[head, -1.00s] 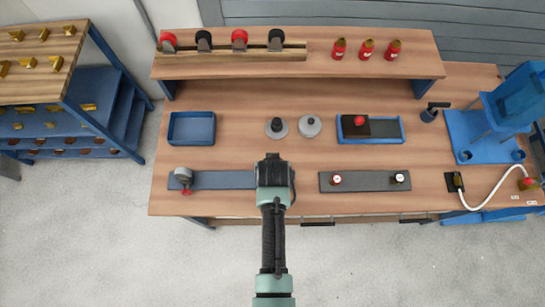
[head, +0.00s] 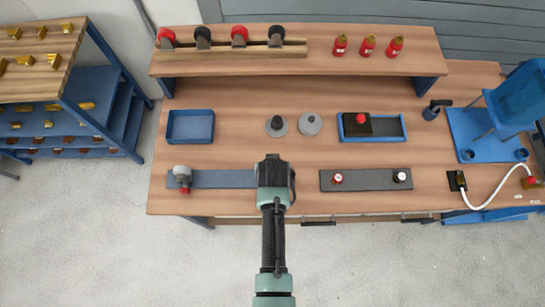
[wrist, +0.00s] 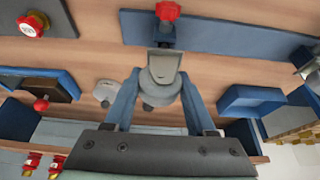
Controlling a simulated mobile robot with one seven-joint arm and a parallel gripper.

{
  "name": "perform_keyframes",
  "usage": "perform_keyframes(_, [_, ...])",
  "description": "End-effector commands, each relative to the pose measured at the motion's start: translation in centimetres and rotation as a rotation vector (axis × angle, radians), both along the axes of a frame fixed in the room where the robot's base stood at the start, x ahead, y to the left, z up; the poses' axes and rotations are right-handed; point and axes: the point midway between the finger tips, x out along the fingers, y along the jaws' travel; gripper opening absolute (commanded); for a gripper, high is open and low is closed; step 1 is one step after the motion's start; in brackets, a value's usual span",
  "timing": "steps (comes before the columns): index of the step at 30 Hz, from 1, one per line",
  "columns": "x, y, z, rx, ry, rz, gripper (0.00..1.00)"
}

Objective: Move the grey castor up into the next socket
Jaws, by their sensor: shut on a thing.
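My gripper (wrist: 163,77) is shut on a light grey piece, which I take for the grey castor (wrist: 165,66); its lower part is hard to separate from the grey shape behind it. In the head view my gripper (head: 274,176) is over the right end of a blue-grey strip (head: 222,179) and hides the castor. In the wrist view a dark block with a red knob (wrist: 168,11) is just beyond the castor. I cannot tell whether the castor touches that block. A similar grey rounded piece (head: 181,170) with a red knob stands at the strip's left end.
Two round grey pieces (head: 310,124) stand behind my gripper, between a blue tray (head: 190,127) and a blue holder (head: 391,136). A dark strip (head: 367,181) with two knobs lies to the right. The raised shelf (head: 220,70) carries several castors and red bottles.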

Motion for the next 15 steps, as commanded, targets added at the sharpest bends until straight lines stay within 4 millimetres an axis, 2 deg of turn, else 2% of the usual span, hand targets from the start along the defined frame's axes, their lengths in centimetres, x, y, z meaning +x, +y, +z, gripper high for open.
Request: perform_keyframes(15, [0.06, 0.0, -0.3, 0.0, -0.002, 0.0, 0.0])
